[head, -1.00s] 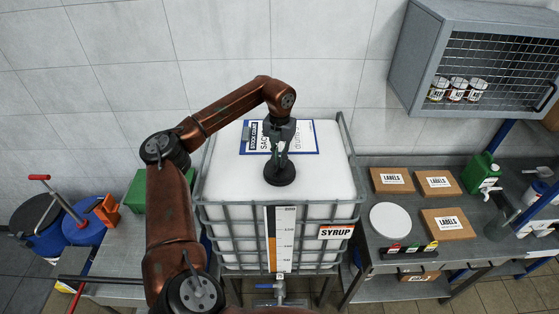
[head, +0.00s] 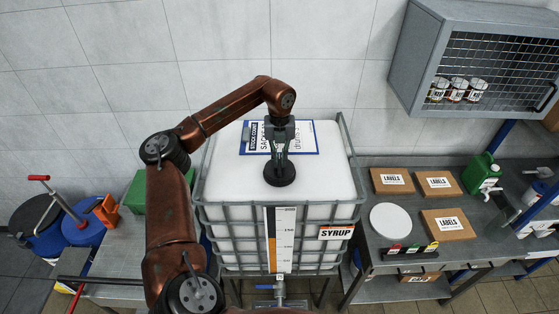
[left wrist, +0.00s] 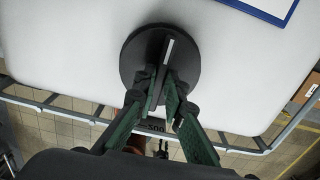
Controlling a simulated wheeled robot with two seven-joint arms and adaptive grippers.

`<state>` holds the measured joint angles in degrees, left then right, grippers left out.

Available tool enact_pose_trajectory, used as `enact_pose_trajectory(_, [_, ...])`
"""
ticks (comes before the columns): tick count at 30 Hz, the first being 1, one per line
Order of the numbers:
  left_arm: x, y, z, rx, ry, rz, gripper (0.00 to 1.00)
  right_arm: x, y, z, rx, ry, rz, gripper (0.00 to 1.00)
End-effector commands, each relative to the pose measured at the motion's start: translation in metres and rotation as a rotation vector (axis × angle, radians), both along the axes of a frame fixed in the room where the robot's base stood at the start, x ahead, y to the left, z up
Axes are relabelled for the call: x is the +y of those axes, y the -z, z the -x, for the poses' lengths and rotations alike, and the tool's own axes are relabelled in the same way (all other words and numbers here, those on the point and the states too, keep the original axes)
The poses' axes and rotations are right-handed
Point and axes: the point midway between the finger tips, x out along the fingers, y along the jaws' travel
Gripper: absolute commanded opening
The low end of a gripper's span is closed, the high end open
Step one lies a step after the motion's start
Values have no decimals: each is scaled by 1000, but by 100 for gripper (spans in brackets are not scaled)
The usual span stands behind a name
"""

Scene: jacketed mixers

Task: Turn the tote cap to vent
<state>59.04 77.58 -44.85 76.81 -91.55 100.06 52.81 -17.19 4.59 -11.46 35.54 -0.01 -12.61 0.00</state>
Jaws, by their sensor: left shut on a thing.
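The tote (head: 225,180) is a white tank in a grey cage with a SYRUP sign (head: 336,232). Its black round cap (head: 280,179) lies on the top, near the front edge. In the left wrist view the cap (left wrist: 134,62) has a raised bar across it with a white mark (left wrist: 168,50). My left gripper (head: 279,160) points down over the cap. In the left wrist view its green fingers (left wrist: 162,84) are closed on the bar, one on each side. The fingers hide part of the bar. My right gripper is not in view.
A blue-edged stock sheet (head: 303,140) lies on the tote behind the cap. A bench (head: 375,255) at right holds label boxes (head: 448,223), a white disc (head: 390,221) and a green jug (head: 484,172). A wire-front cabinet (head: 440,40) hangs above. Blue drums (head: 84,231) stand at left.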

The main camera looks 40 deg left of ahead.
Motion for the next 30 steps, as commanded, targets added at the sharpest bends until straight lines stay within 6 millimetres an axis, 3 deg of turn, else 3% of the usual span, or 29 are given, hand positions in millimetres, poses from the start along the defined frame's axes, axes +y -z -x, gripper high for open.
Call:
enact_pose_trajectory(5, [1,-2,-1,-6,-4,-1,0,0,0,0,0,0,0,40])
enact_pose_trajectory(6, [1,-2,-1,-6,-4,-1,11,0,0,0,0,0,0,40])
enact_pose_trajectory(13, [1,-1,-1,-4,-2,0,27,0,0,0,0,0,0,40])
enact_pose_trajectory(23, [0,-3,-1,-3,0,0,28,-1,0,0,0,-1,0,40])
enact_pose_trajectory(30, [0,-39,-1,-6,0,0,28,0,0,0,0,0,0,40])
